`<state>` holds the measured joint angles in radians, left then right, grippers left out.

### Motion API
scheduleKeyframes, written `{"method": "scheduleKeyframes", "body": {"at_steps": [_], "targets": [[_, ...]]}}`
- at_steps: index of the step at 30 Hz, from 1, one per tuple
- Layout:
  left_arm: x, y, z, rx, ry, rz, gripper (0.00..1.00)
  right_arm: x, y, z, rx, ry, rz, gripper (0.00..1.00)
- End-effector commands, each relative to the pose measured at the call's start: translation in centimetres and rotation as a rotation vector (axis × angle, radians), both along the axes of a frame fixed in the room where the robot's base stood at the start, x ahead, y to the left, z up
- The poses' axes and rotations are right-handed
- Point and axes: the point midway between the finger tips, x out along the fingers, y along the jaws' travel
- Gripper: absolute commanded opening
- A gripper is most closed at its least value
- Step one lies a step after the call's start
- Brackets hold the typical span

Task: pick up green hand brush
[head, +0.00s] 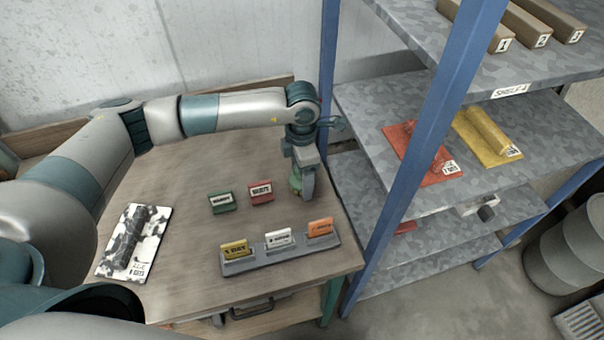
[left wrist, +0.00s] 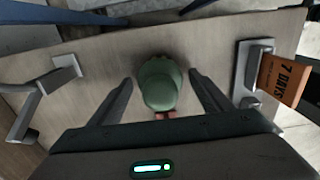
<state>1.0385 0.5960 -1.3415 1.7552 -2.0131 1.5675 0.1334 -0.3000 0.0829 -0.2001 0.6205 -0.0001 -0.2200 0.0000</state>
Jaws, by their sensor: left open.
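The green hand brush (head: 294,180) stands near the table's right edge, mostly hidden behind my left gripper (head: 304,188) in the head view. In the left wrist view, its rounded green top (left wrist: 160,84) sits between the two dark fingers of my left gripper (left wrist: 160,79). The fingers are open, one on each side, with a visible gap to the green top. A small reddish part shows just below it; I cannot tell what it belongs to. My right gripper is not in view.
Green (head: 221,202) and red (head: 261,193) label blocks stand left of the gripper. A grey holder (head: 243,266) with yellow, white and orange cards is in front. A blue shelf post (head: 428,140) rises close to the right.

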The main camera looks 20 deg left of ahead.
Motion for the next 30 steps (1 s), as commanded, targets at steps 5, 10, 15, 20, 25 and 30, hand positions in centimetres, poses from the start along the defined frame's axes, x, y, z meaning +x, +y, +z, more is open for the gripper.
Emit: {"method": "scheduleKeyframes", "body": {"at_steps": [5, 10, 15, 20, 25, 30], "targets": [[-0.03, -0.04, -1.17, -0.001, 0.000, -0.001, 0.72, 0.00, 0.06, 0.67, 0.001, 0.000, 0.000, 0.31], [-0.02, -0.05, -1.32, -0.001, -0.001, -0.002, 0.72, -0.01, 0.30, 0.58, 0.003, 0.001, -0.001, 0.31], [-0.03, -0.04, -1.31, -0.001, -0.001, -0.002, 0.72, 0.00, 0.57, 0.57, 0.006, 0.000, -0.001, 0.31], [-0.04, -0.04, -1.30, -0.001, 0.000, -0.001, 0.65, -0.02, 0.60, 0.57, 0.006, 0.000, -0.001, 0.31], [-0.04, -0.03, -1.29, -0.001, 0.000, -0.001, 0.26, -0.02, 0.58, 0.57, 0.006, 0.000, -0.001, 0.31], [-0.03, -0.03, -1.27, -0.001, 0.000, -0.001, 0.26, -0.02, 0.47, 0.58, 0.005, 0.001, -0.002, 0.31]]}}
